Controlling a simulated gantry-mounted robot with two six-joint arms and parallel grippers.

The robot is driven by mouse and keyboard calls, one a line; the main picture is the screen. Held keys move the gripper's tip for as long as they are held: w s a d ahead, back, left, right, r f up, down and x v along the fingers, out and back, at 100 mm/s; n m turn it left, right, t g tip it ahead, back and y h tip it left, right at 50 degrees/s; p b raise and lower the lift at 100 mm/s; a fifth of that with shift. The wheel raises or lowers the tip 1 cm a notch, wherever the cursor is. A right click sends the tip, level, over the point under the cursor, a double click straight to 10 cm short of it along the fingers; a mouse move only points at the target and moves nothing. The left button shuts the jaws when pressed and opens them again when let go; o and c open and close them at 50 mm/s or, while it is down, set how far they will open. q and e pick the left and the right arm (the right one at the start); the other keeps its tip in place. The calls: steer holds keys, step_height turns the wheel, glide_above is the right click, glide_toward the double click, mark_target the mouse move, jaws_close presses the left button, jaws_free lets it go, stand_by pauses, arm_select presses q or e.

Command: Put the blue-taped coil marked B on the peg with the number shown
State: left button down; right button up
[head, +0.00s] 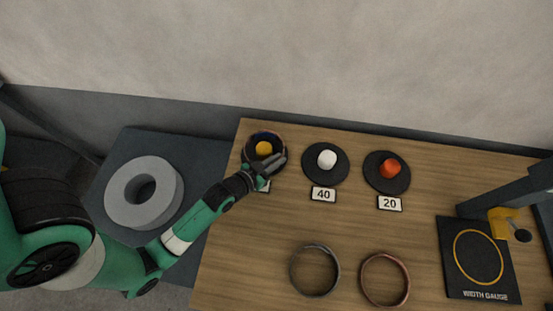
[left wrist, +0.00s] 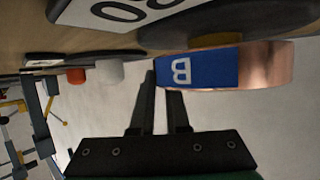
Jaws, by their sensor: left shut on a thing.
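My left gripper (head: 277,163) is shut on the wall of the copper coil marked B (left wrist: 268,66). In the left wrist view the coil's blue tape with a white B (left wrist: 190,68) faces the camera beside the fingertips (left wrist: 163,78). In the head view the coil (head: 249,142) rings the yellow peg (head: 264,148). The left wrist view shows a gap between coil and black base, with part of the yellow peg (left wrist: 214,40) in it. The number plate here is mostly hidden in the head view; the left wrist view shows it cropped. My right gripper is not in view.
A white peg (head: 327,158) has plate 40 (head: 323,194); an orange peg (head: 389,168) has plate 20 (head: 389,204). Two loose coils, grey (head: 294,270) and copper (head: 365,283), lie in front. A width gauge (head: 453,232) stands right. A grey ring (head: 117,194) lies left.

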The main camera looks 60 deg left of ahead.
arm_select(q)
steer(key=shift+r, duration=0.1)
steer(key=c, duration=0.8)
jaws_free()
steer(key=shift+c, duration=0.2)
steer(key=p+v, duration=0.3)
steer(key=v, duration=0.8)
steer(key=shift+s+d+r, duration=0.1)
steer(key=shift+s, duration=0.15)
